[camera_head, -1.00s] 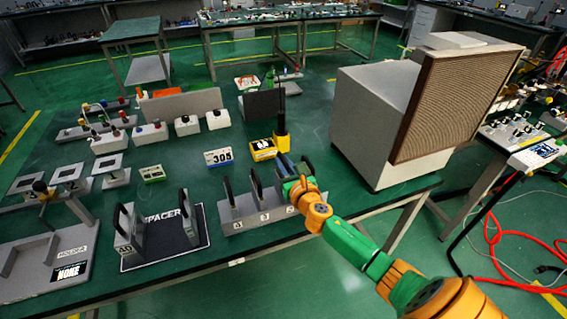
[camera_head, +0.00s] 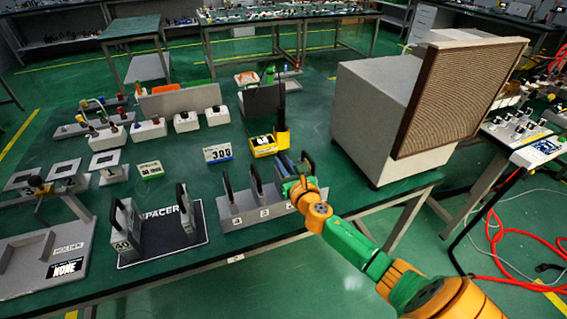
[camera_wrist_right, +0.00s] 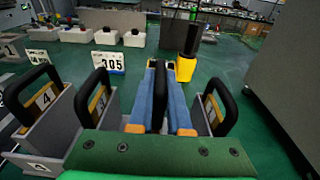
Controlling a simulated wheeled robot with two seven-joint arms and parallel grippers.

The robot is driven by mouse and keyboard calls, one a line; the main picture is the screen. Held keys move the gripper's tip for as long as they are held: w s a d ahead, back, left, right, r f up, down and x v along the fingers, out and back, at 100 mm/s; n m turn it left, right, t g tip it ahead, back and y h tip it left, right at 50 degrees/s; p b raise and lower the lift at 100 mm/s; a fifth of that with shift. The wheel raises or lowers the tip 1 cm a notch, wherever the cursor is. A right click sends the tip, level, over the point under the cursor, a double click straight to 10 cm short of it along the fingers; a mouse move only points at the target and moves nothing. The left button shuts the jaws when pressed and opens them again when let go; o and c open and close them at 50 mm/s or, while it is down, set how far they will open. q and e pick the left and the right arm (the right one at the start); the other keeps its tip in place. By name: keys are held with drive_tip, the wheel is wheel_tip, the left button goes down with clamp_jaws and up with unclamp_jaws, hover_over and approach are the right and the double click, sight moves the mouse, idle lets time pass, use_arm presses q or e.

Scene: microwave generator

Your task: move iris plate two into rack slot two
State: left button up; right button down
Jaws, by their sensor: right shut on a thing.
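The grey rack (camera_head: 248,215) stands near the table's front edge, with small numbers on its front. Plates with black handles stand upright in it, one at the left (camera_head: 228,190) and one beside it (camera_head: 257,183). My right gripper (camera_head: 293,172) is at the rack's right part. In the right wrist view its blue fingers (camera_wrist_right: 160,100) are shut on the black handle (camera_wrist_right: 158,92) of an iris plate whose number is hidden. Other handled plates stand to its left (camera_wrist_right: 97,100) and right (camera_wrist_right: 215,105); the far left plate (camera_wrist_right: 45,97) seems marked 4. My left gripper is out of view.
A black SPACER mat (camera_head: 165,230) carries two more handled pieces. A holder tray (camera_head: 40,262) with a NONE display is at the far left. A number display (camera_head: 217,153) and a yellow device (camera_head: 264,145) stand behind the rack. A large grey box (camera_head: 375,115) rises close on the right.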

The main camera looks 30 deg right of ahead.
drive_tip(key=shift+f+b, duration=0.8)
drive_tip(key=shift+f, duration=0.05)
drive_tip(key=c, duration=0.8)
unclamp_jaws()
drive_tip(key=shift+s+a, duration=0.1)
drive_tip(key=shift+s, duration=0.05)
